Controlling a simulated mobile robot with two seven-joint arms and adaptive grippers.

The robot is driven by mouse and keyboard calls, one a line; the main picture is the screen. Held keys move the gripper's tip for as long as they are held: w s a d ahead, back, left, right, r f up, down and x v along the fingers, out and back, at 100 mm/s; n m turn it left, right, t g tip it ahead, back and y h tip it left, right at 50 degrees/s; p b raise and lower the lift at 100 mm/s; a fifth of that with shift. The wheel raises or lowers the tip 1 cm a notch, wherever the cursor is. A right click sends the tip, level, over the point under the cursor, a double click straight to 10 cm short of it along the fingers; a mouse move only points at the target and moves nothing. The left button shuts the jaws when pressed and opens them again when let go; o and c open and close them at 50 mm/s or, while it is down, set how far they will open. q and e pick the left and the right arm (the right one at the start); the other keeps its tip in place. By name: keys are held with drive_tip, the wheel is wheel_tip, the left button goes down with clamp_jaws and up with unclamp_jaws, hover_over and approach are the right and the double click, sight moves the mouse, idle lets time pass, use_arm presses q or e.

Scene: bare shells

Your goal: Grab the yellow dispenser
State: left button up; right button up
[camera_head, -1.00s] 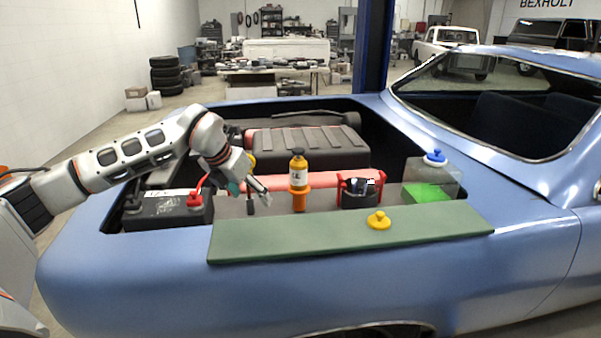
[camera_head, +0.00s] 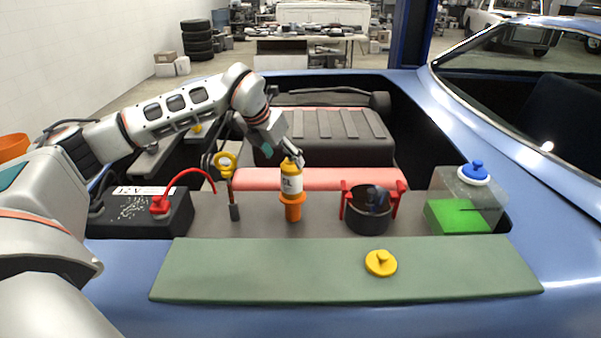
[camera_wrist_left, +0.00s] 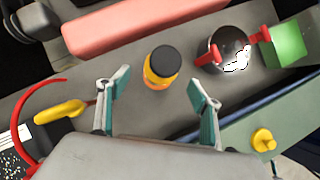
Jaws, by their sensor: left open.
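The yellow dispenser (camera_head: 292,182) is a small yellow bottle with a pale label, standing upright on an orange base on the grey engine-bay shelf. In the left wrist view the dispenser (camera_wrist_left: 160,72) shows its dark cap from above, just beyond my open fingers. My left gripper (camera_head: 293,156) is close above and behind the dispenser's top in the head view. In the left wrist view the gripper (camera_wrist_left: 157,88) has its two fingers spread, with nothing held between them. Part of the dispenser's cap is hidden by the gripper in the head view. My right gripper is not in view.
A dipstick with yellow ring (camera_head: 226,165) and a battery (camera_head: 140,212) with a red cable stand left. A yellow cap (camera_head: 381,263) lies on the green mat (camera_head: 270,270).

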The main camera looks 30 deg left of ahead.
sight(289, 163)
use_arm(q)
drive_tip(key=shift+x, duration=1.1)
drive_tip(key=x, duration=0.5)
drive_tip(key=shift+d+p, duration=0.1)
drive_tip(key=shift+p, duration=0.25)
drive_tip(key=c, duration=1.4)
drive_tip(key=shift+w+r, duration=0.1)
drive_tip(key=c, duration=0.3)
drive_tip(key=shift+c, duration=0.2)
